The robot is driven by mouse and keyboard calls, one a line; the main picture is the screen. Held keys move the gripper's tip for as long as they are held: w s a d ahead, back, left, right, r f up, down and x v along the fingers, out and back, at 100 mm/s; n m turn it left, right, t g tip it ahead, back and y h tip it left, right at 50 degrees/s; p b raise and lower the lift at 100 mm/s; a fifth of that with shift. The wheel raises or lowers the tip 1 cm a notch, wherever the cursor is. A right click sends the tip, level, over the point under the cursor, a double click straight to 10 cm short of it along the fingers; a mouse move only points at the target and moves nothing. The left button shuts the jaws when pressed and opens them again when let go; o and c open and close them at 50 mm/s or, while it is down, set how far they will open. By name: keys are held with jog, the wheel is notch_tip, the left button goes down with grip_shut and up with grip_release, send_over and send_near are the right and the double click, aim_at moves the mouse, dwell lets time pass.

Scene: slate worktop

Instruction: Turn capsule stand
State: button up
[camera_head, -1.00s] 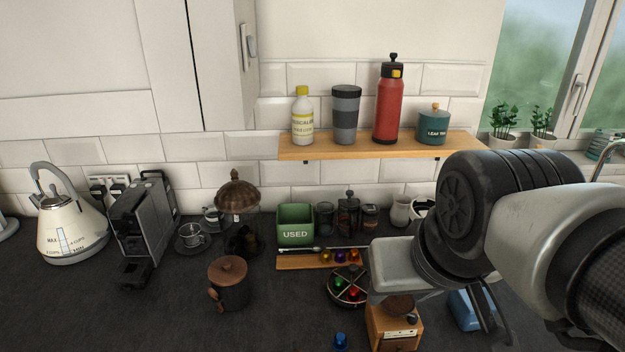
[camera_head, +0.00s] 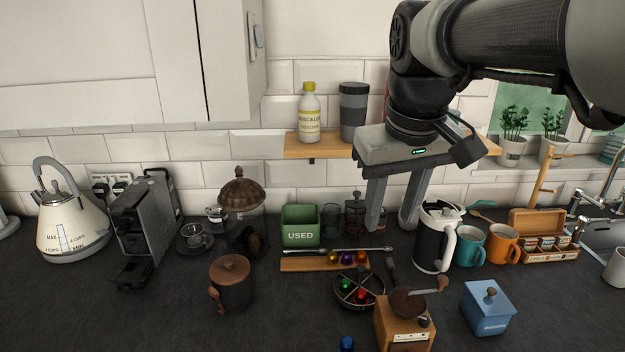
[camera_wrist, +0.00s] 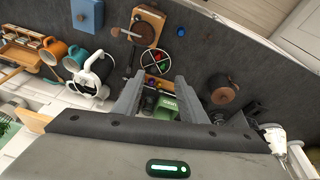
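The capsule stand (camera_head: 345,299) is a round, dark-bottomed carousel with a pale rim and dividers, holding red and green capsules. It sits on the dark worktop, left of centre-right in the head view. It also shows in the wrist view (camera_wrist: 143,62), ahead of the fingers. My gripper (camera_head: 393,230) is open and empty, fingers pointing down, above and apart from the stand. In the wrist view its two fingers (camera_wrist: 157,90) are spread wide with nothing gripped between them.
A wooden grinder (camera_head: 403,331) stands close in front of the stand, with a blue capsule (camera_head: 347,344) nearby. A wooden capsule rack (camera_head: 300,265) and green USED bin (camera_head: 300,237) lie behind. A white kettle-like jug (camera_head: 436,240) is to the right. Worktop left of the stand is fairly clear.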

jog(key=w+f+n+g+b, duration=0.1)
jog(key=w+f+b, duration=0.1)
jog(key=w, duration=0.5)
jog(key=n+g+b, duration=0.2)
jog(key=b, duration=0.1)
send_over(361, 266)
notch_tip(361, 266, down, 5)
notch_tip(361, 266, down, 18)
jog(key=b, duration=0.5)
jog(key=shift+r, duration=0.25)
jog(key=shift+c, duration=0.3)
grip_shut()
